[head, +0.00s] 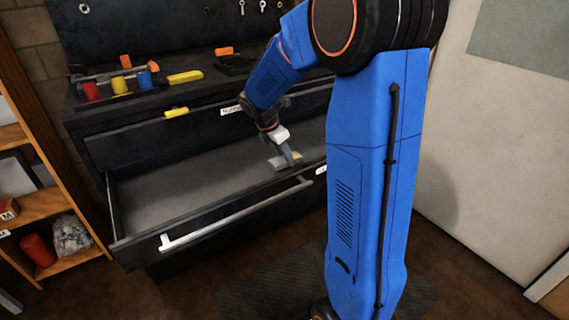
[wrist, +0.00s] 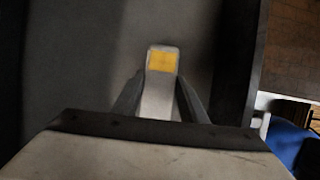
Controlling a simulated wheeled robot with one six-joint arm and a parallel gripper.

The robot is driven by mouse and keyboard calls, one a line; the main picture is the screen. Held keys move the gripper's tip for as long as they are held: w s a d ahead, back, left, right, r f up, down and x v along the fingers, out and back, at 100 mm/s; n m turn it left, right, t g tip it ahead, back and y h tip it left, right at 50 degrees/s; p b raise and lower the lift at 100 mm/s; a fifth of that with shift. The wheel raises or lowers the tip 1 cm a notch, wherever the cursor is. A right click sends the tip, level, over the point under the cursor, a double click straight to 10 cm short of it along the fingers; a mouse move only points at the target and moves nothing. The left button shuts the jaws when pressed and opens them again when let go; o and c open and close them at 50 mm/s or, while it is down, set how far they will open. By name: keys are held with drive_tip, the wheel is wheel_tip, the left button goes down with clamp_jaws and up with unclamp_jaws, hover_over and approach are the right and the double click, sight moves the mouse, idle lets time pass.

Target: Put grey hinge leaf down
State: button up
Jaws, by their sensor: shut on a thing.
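My gripper (head: 288,150) reaches down into the open drawer (head: 180,190), near its right end. In the wrist view my gripper (wrist: 160,95) is shut on the grey hinge leaf (wrist: 158,98), a pale grey strip with a yellow square at its far end. The fingers stand on either side of the leaf. In the head view the leaf (head: 278,162) is small and partly hidden by the fingers. I cannot tell whether it touches the drawer floor.
The drawer front with its long handle (head: 235,213) stands out toward me. The drawer floor left of my gripper is clear. Above, the worktop holds red, yellow and blue cups (head: 119,85) and a yellow tool (head: 185,77). A wooden shelf (head: 40,205) stands at left.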

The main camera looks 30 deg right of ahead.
sight(283, 159)
drive_tip(key=shift+f, duration=1.65)
drive_tip(key=shift+f, duration=0.15)
drive_tip(key=o, duration=1.4)
